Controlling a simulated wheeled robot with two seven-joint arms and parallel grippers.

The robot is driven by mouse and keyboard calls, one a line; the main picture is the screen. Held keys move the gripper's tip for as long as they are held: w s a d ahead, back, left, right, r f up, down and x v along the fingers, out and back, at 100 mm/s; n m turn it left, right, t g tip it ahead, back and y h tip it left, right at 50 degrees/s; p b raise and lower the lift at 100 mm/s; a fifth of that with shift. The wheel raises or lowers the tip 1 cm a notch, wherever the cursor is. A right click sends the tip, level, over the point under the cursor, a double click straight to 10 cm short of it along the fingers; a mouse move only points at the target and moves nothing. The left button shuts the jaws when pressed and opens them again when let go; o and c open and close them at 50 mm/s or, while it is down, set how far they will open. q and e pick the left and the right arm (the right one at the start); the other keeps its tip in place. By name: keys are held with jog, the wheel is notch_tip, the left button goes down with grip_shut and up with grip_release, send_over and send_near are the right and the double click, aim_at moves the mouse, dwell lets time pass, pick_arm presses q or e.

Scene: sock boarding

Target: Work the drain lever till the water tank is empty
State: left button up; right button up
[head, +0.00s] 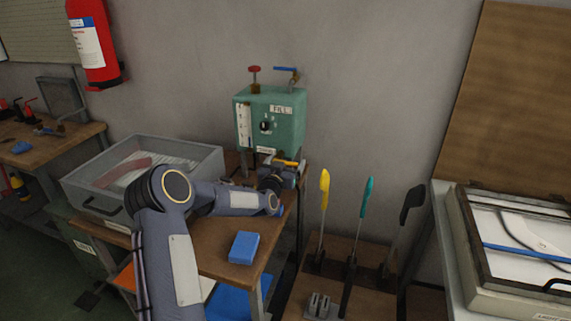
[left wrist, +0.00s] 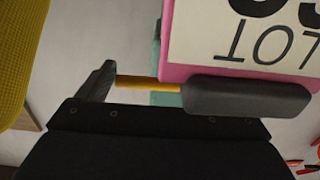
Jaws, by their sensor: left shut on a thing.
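The green water tank (head: 270,120) stands against the wall at the back of the wooden table. It has a white gauge strip (head: 244,125) on its front, too small to read for level. The yellow drain lever (head: 288,162) sticks out low at its front right. My left gripper (head: 282,176) is at the lever, partly hidden by my own wrist. In the left wrist view, the yellow bar of the lever (left wrist: 140,83) lies between the dark fingers, and the gripper (left wrist: 145,88) is shut on it. My right gripper is not in view.
A grey tray (head: 195,150) sits on the table left of the tank. A blue block (head: 244,248) lies near the front edge. Tools with yellow, teal and black handles stand to the right. A pink-edged card (left wrist: 250,45) marked LOT appears close in the left wrist view.

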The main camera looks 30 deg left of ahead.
pick_arm(q)
jog(key=shift+n+b, duration=0.4)
jog(key=shift+b, duration=0.4)
jog(key=n+b, duration=0.3)
jog(key=b, duration=0.1)
jog(key=a+r+n+b, duration=0.1)
jog(key=n+b, duration=0.2)
jog(key=b, duration=0.1)
jog(key=r+n+b, duration=0.1)
jog(key=n+b, duration=0.2)
jog(key=b, duration=0.2)
jog(key=shift+s+a+r+n, duration=0.1)
jog(key=shift+s+a+n, duration=0.1)
jog(key=shift+n, duration=0.2)
jog(key=shift+a+r+n+b, duration=0.15)
jog(key=shift+r+n+b, duration=0.05)
jog(key=shift+n+b, duration=0.6)
jog(key=shift+a+r+n+b, duration=0.15)
jog(key=shift+r+n+b, duration=0.05)
jog(key=shift+n+b, duration=0.55)
jog(key=o, duration=1.2)
jog(key=shift+s, duration=0.1)
jog(key=b+v, duration=0.2)
jog(key=v, duration=0.5)
jog(key=shift+a, duration=0.15)
jog(key=shift+s, duration=0.4)
